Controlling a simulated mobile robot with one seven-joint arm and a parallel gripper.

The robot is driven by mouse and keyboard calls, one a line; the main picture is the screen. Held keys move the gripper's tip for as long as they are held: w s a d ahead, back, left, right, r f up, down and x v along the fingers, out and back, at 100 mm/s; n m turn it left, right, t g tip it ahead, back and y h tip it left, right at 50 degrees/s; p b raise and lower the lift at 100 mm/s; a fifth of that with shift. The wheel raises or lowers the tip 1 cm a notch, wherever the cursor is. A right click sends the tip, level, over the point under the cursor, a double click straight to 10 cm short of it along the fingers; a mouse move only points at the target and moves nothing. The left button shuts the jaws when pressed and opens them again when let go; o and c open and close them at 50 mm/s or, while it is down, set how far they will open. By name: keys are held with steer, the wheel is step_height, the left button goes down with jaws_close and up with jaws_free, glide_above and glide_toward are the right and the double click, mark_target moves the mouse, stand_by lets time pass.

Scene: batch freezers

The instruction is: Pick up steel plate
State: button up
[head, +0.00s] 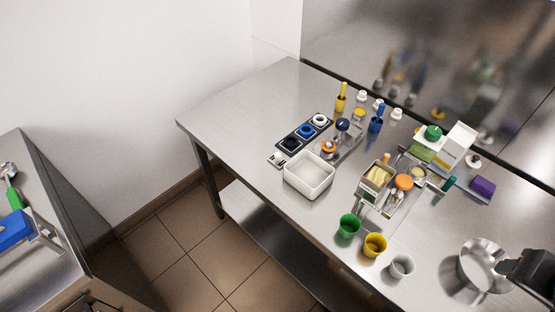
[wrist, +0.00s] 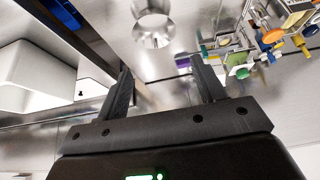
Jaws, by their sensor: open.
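A round, shiny steel dish (head: 472,274) stands on the steel table near its front right end; it is the one that best fits the steel plate, though it looks deep-sided. It also shows in the wrist view (wrist: 152,32), beyond the fingertips and roughly between them. My gripper (wrist: 163,72) is open, with nothing between its two dark fingers. In the head view, part of my dark gripper (head: 528,272) is at the right edge, just right of the dish; its fingertips are hard to make out there. Whether it touches the dish cannot be told.
Green (head: 348,227), yellow (head: 375,245) and grey (head: 402,266) cups stand left of the dish. A white square tub (head: 309,186) and many small tools and containers crowd the table's middle. A steel wall runs behind. The table's left end is bare.

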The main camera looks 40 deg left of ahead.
steer(key=shift+o, duration=0.2)
steer(key=w+a+r+g+y, duration=0.1)
steer(key=w+a+r+g, duration=0.15)
steer(key=w+a, duration=0.95)
steer(key=w+a+f, duration=0.1)
steer(key=w+a, duration=0.2)
steer(key=a, duration=0.5)
steer(key=w+a+f, duration=0.1)
steer(key=w+a, duration=0.2)
steer(key=a, duration=0.5)
steer(key=m+g, duration=0.2)
steer(key=g, duration=0.1)
glide_above(278, 154)
steer(key=shift+h, duration=0.4)
steer(key=f, duration=2.3)
steer(key=shift+s+a+f, duration=0.1)
steer(key=shift+s+a, duration=0.05)
steer(key=shift+s, duration=0.25)
steer(key=shift+w+f, duration=0.2)
steer(key=shift+f, duration=1.3)
steer(key=shift+w+f, duration=0.2)
steer(key=shift+f, duration=1.25)
